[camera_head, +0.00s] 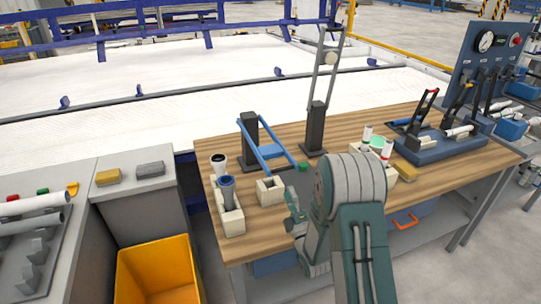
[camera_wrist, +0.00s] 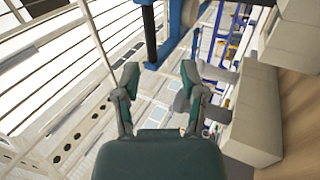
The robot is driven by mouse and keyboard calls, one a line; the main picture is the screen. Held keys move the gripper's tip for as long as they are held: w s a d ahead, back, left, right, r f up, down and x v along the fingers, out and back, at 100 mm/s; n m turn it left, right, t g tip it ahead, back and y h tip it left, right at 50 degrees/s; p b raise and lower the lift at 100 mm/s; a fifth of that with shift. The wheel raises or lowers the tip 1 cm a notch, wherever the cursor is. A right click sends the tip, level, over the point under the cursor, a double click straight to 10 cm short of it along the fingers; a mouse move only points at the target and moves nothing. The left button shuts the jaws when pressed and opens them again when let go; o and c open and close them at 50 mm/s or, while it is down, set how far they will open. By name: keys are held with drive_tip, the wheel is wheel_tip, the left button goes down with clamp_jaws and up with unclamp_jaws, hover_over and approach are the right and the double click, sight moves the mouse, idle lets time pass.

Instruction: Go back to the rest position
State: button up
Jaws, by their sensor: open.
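My gripper (camera_wrist: 158,82) shows in the wrist view with its two green fingers apart and nothing between them. In the head view my gripper (camera_head: 296,222) is low beside my folded arm, over the front part of the wooden workbench (camera_head: 405,205). A cream block holder (camera_head: 231,222) with grey and dark pipes stands on the bench to the left of the gripper. A smaller cream block (camera_head: 270,191) stands just behind and left of it. In the wrist view a large cream block (camera_wrist: 255,115) is close to the right finger.
A yellow bin (camera_head: 158,270) stands on the floor at front left. Grey cabinets with pipes (camera_head: 35,215) are at far left. A black post with a blue frame (camera_head: 262,140) and a tall dark stand (camera_head: 315,130) rise behind. A blue gauge panel (camera_head: 487,55) is at right.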

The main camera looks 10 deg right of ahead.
drive_tip(key=s+r+m+g+h, duration=0.4)
drive_tip(key=r+m+g, duration=0.4)
drive_tip(key=r+m, duration=0.3)
drive_tip(key=s+r+m+g, duration=0.2)
drive_tip(key=s+m+g, duration=0.7)
drive_tip(key=s, duration=1.9)
drive_tip(key=shift+a+r, duration=0.25)
drive_tip(key=shift+r, duration=0.1)
